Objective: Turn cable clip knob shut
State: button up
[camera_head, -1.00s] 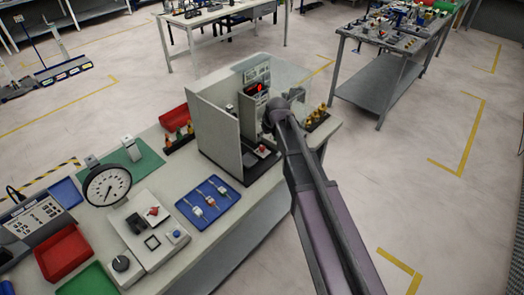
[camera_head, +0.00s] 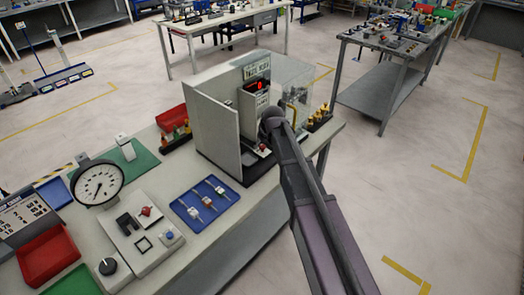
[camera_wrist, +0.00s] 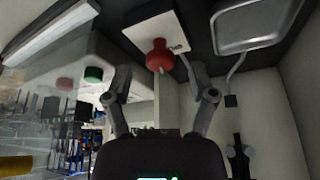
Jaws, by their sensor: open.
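A red knob (camera_wrist: 159,56) on a white block (camera_wrist: 155,32) shows in the wrist view, and I take it for the cable clip knob. In the head view a small red knob (camera_head: 263,148) sits low inside the walled booth, beside my arm. My gripper (camera_wrist: 161,75) is open, with one finger on each side of the red knob in the picture. A gap shows between the knob and both fingers. Nothing is held. In the head view my arm hides the gripper. The cable and the clip's details cannot be made out.
The booth has a light side wall (camera_head: 214,132), a clear panel on the right and a display tower (camera_head: 253,105) inside. A blue tray (camera_head: 206,201) with small parts and a dial gauge (camera_head: 98,184) stand left on the bench. Open floor lies right.

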jog(key=shift+b+x, duration=0.65)
jog(key=shift+x, duration=0.35)
